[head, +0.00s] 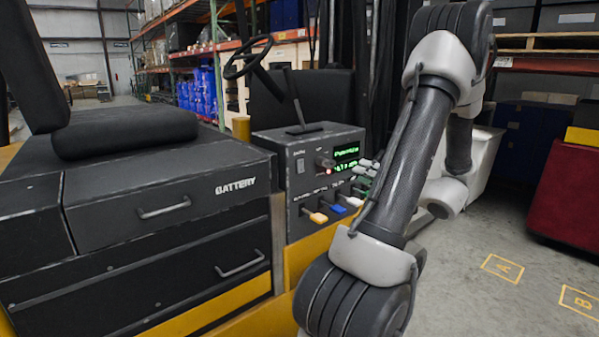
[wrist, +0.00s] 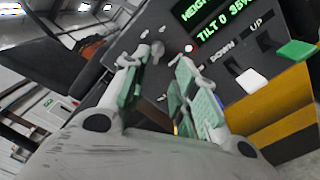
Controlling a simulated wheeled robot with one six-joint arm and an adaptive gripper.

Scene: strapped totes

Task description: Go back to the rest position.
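My gripper (head: 367,168) is at the right side of the truck's control panel (head: 299,168), partly hidden by my arm in the head view. In the wrist view my gripper (wrist: 157,66) has its two green-padded fingers apart. I see nothing held between them. The panel face (wrist: 222,62) with its green display lies just beyond the fingertips. I cannot tell whether a fingertip touches the panel.
Orange (head: 318,217), blue (head: 337,209) and white (head: 353,201) levers stick out below the display. A steering wheel (head: 247,57) rises behind the panel. A red tote (head: 567,195) stands at right. Open floor (head: 470,260) with yellow markings lies right of my arm.

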